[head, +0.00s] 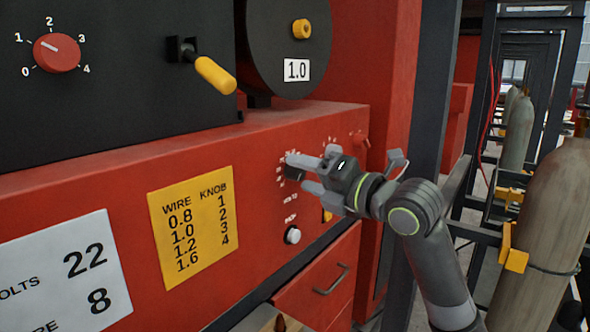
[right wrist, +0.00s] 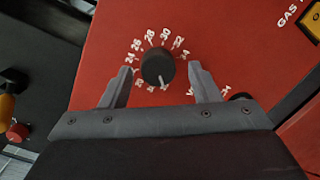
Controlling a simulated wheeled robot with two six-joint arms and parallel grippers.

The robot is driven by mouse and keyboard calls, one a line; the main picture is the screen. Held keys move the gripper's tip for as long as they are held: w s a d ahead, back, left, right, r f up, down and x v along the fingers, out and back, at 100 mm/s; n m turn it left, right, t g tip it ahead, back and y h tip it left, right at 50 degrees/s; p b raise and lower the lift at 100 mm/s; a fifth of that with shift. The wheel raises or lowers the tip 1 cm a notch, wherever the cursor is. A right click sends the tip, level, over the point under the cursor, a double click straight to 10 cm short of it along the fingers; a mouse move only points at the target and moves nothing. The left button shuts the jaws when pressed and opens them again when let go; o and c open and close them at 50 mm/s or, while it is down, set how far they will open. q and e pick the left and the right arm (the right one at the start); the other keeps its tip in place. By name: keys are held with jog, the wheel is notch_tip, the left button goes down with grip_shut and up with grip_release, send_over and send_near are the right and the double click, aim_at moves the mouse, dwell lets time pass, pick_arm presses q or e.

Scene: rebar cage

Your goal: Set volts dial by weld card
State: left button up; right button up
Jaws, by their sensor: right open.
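The volts dial is a round black knob (right wrist: 157,66) on a red panel, ringed by white numbers; 24 to 32 read clearly. A small white mark shows at its lower edge in the right wrist view. In the head view the dial (head: 293,173) is partly hidden by my right gripper. My right gripper (right wrist: 160,76) is open, one finger on each side of the knob, with gaps visible; contact cannot be told. It also shows in the head view (head: 301,174). The white weld card (head: 65,275) at lower left reads volts 22; its other line is cut off, ending in 8. My left gripper is out of view.
A yellow wire-knob card (head: 192,225) is on the red front. A red knob (head: 57,53) with marks 0 to 4 points near 1. A yellow-handled lever (head: 214,75) juts out above. A silver button (head: 293,236) is below the dial. Gas cylinders (head: 550,220) stand right.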

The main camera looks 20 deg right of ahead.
jog(key=shift+w, duration=0.1)
jog(key=shift+s+d+r, duration=0.1)
jog(key=shift+s+r, duration=0.05)
jog(key=shift+s, duration=0.1)
jog(key=shift+c, duration=0.9)
jog(key=c, duration=0.8)
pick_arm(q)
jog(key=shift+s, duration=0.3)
